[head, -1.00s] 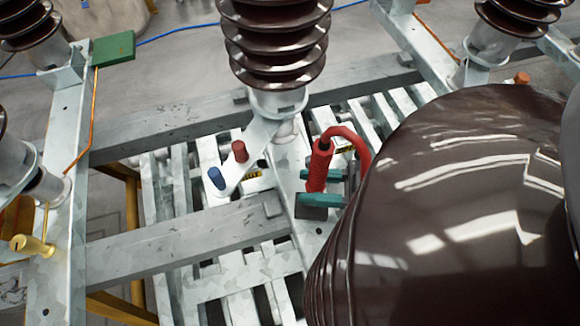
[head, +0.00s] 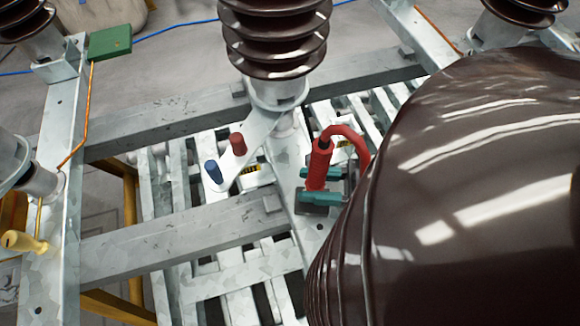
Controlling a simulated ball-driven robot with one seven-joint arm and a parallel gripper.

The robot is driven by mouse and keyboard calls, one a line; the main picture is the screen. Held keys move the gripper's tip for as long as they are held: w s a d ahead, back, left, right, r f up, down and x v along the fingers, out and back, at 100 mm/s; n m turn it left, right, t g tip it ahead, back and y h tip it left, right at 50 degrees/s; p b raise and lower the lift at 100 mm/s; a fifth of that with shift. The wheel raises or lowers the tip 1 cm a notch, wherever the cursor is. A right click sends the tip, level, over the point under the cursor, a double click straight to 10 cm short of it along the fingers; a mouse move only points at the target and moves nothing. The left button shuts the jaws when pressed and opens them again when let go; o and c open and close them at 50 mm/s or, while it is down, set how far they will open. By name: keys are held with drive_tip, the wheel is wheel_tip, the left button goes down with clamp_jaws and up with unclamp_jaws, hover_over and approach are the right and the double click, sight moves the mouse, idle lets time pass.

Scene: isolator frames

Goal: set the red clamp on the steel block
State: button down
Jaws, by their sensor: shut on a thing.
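The red clamp (head: 319,165) stands roughly upright in the middle of the head view, with a thick red cable looping from its top to the right. My gripper (head: 321,186) shows as two teal fingers, one on the far side and one on the near side of the clamp, shut on it. The rest of my gripper is hidden behind the big brown insulator. A dark grey block (head: 309,210), which looks like the steel block, lies directly below the clamp, partly covered by the near finger. I cannot tell whether the clamp touches it.
The big glossy brown insulator (head: 470,190) fills the right side, close to the clamp. Left of the clamp, a pale metal arm carries a red cap (head: 237,144) and a blue cap (head: 213,172). A ribbed brown insulator (head: 274,40) stands behind. Grey beams surround a slatted frame.

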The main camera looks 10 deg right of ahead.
drive_tip(key=shift+f+b, duration=0.65)
drive_tip(key=shift+f, duration=0.1)
drive_tip(key=c, duration=0.6)
unclamp_jaws()
drive_tip(key=shift+c, duration=0.2)
drive_tip(key=shift+f, duration=0.1)
